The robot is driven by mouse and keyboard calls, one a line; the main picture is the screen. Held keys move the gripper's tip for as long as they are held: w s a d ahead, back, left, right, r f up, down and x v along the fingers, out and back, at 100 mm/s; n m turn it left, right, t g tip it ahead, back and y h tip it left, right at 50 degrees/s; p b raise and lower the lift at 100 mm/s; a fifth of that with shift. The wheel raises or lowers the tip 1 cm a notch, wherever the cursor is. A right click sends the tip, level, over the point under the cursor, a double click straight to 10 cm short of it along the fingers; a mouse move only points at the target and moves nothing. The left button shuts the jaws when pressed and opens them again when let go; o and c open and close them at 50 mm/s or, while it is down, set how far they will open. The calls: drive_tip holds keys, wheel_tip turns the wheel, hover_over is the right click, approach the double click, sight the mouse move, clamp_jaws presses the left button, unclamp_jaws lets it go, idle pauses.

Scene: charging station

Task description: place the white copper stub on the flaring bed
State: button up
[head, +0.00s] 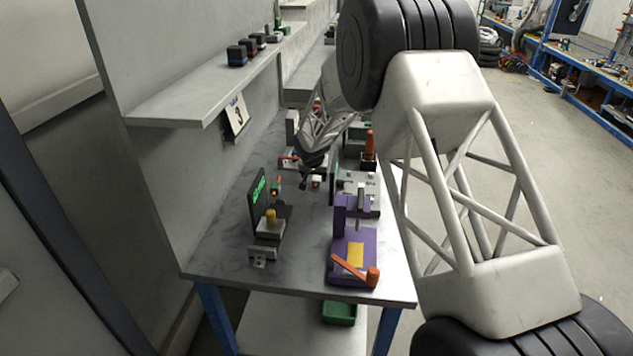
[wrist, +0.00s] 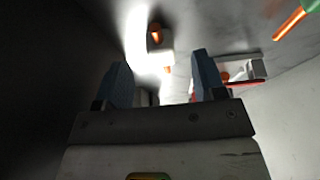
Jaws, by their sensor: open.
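My gripper (head: 305,176) hangs low over the workbench in the head view, partly hidden by my own arm. In the wrist view its two dark fingers (wrist: 162,82) are apart with nothing held between them. A small white block with an orange copper-coloured piece (wrist: 156,36) lies ahead of the fingertips, apart from them. It may be the small orange and white piece beside my gripper in the head view (head: 316,181). I cannot tell for sure which piece is the white copper stub. Which fixture is the flaring bed is also unclear.
A purple fixture with an orange lever (head: 352,262) stands at the bench's near right. A grey fixture with a yellow knob (head: 268,228) stands left of it, by a black panel with green marks (head: 257,200). A wall shelf (head: 205,90) overhangs the left side.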

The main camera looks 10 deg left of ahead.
sight(316, 180)
drive_tip(key=shift+x, duration=1.95)
drive_tip(key=c, duration=1.1)
drive_tip(key=shift+r, duration=5)
